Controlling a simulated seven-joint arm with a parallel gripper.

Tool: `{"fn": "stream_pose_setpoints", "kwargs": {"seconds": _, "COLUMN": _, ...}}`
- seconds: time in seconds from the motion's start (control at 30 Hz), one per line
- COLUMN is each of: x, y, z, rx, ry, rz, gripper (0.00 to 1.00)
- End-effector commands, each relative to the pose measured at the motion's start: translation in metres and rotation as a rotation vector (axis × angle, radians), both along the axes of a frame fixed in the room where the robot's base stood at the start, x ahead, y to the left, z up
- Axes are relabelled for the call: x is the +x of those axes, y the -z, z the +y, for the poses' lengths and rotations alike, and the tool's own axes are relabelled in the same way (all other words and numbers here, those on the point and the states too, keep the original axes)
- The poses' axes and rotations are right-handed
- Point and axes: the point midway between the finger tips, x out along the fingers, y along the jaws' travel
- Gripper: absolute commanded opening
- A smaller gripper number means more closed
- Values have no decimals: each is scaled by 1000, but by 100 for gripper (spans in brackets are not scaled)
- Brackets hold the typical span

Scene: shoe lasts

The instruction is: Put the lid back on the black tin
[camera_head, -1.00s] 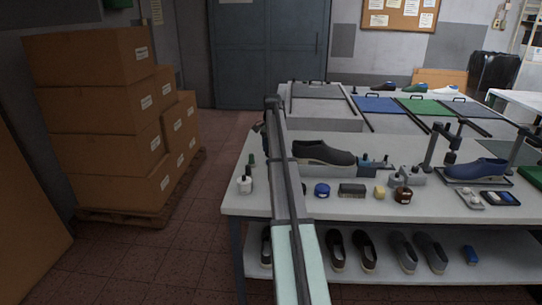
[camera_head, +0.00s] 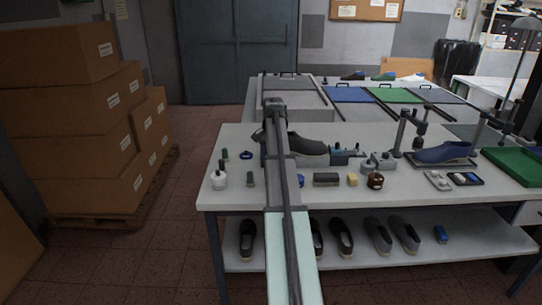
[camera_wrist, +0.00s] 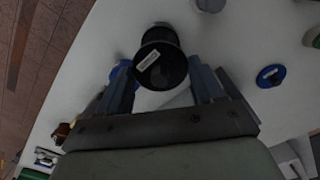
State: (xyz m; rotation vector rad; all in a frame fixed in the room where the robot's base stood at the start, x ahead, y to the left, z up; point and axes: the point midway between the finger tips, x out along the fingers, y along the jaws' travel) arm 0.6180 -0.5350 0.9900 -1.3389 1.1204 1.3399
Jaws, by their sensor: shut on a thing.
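In the wrist view my gripper (camera_wrist: 163,80) is shut on a black round lid (camera_wrist: 160,70) with a pale label, held between its two fingers. Just beyond the lid is a dark round shape, probably the black tin (camera_wrist: 158,36), standing on the white bench top. The lid overlaps it in this view, so I cannot tell whether they touch. In the head view my arm reaches over the bench and hides the gripper, lid and black tin.
Stacked boxes (camera_head: 70,125) stand left.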

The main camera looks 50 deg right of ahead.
Motion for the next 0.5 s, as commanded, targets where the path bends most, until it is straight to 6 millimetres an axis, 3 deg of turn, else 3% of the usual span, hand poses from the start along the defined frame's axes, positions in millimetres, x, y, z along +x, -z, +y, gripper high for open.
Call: {"fn": "stream_pose_setpoints", "kwargs": {"seconds": 0.5, "x": 0, "y": 38, "z": 1, "rx": 1, "ry": 0, "rz": 1, "gripper": 38}}
